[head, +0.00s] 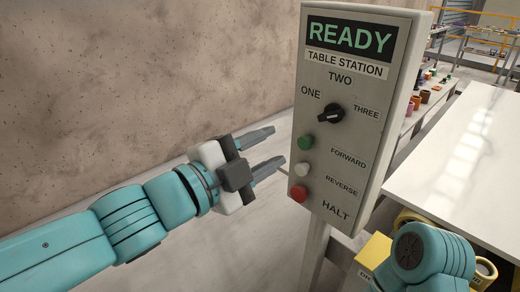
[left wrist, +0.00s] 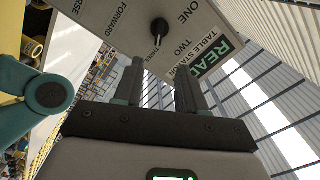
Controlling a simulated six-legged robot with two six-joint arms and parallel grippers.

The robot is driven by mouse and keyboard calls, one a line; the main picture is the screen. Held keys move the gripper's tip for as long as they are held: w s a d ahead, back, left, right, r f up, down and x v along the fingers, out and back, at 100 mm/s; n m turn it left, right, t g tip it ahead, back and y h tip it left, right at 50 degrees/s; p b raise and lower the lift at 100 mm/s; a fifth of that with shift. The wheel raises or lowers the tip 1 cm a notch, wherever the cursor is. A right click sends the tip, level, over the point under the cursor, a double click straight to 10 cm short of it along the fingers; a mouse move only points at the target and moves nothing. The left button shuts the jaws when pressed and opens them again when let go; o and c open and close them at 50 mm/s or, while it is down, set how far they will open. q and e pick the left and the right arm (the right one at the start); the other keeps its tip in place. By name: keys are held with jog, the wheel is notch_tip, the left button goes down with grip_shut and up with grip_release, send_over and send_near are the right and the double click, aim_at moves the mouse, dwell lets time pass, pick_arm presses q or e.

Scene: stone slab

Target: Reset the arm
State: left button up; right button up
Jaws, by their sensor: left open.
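My left gripper (head: 268,150) comes in from the left, open and empty, with its two fingers pointing right. It is just left of the grey control panel (head: 377,150) on a post. The fingertips look apart from the panel in the head view. In the left wrist view, the two fingers (left wrist: 158,85) stand apart below the panel (left wrist: 125,14) with its black knob (left wrist: 159,26). In the head view, a teal part of my right arm (head: 420,258) shows at the bottom right. My right gripper is not visible.
The panel has a READY display (head: 350,37), a black rotary knob (head: 330,113), a green button (head: 305,142), a white button (head: 302,169) and a red button (head: 299,193). A white slab table (head: 465,160) is on the right. A brown wall (head: 130,90) stands behind.

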pick_arm(q)
jog(key=shift+s+a, duration=0.25)
jog(key=shift+a, duration=0.05)
jog(key=w+a+f+n+g+y, duration=0.1)
jog(key=w+a+f+n+y, duration=0.15)
jog(key=f, duration=0.75)
jog(key=w+a+f+n+y, duration=0.1)
jog(key=w+a+f+n, duration=0.15)
jog(key=f, duration=0.65)
jog(key=w+a+f+n+g+y, duration=0.1)
jog(key=w+a+f+n+y, duration=0.15)
jog(key=f, duration=0.75)
jog(key=s+a+f+n+g+y, duration=0.1)
jog(key=s+a+f+n, duration=0.1)
jog(key=f, duration=0.4)
jog(key=s+a+f+n+g+y, duration=0.1)
jog(key=s+a+f+n, duration=0.1)
jog(key=f, duration=0.5)
jog(key=s+a+f+n+g+y, duration=0.1)
jog(key=s+a+f+n+g, duration=0.15)
jog(key=s+f+n, duration=0.5)
jog(key=s+a+f+n+g+y, duration=0.15)
jog(key=s+f+n+g, duration=0.3)
jog(key=s+f, duration=0.6)
notch_tip(320, 180, up, 15)
jog(key=s+n+p, duration=0.1)
jog(key=s+p, duration=0.1)
jog(key=p, duration=1)
jog(key=shift+s+f, duration=0.2)
